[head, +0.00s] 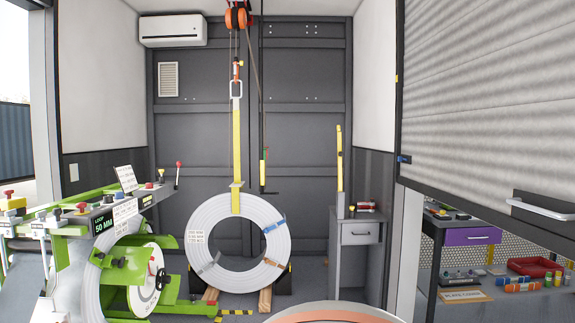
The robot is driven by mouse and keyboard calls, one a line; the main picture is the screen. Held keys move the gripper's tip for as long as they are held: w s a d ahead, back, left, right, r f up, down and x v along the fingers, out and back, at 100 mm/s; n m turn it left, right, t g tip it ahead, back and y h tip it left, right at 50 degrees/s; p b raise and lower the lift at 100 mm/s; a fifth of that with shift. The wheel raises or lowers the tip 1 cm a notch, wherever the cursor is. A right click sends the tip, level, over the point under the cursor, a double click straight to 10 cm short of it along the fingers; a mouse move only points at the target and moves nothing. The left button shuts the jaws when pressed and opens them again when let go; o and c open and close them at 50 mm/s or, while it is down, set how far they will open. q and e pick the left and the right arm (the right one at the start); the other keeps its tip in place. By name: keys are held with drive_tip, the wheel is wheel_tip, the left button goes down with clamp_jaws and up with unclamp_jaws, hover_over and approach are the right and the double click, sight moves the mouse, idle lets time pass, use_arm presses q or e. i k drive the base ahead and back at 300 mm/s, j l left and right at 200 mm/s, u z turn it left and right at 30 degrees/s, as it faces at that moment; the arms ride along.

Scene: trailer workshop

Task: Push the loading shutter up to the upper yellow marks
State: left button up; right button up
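The loading shutter (480,100) is a pale grey slatted panel at the right of the head view, with a dark bottom rail (470,217). It hangs part way up, with an open gap below it. A light grey handle (543,207) sits on its lower part at the right edge. A small yellow mark (397,78) shows on the left side of the shutter frame, well above the bottom rail. A small blue piece (403,159) sits lower on the same side. The shutter's top and right side are outside the picture. Neither of my grippers is in view.
Below the shutter, a bench with a purple drawer (470,236) and a red tray (533,267) shows. A grey cabinet (360,260) stands left of the opening. A large white coil (238,275) hangs from a yellow strap beside a green machine (130,270).

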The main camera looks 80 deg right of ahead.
sight(512, 169)
drive_tip(key=z, duration=4.2)
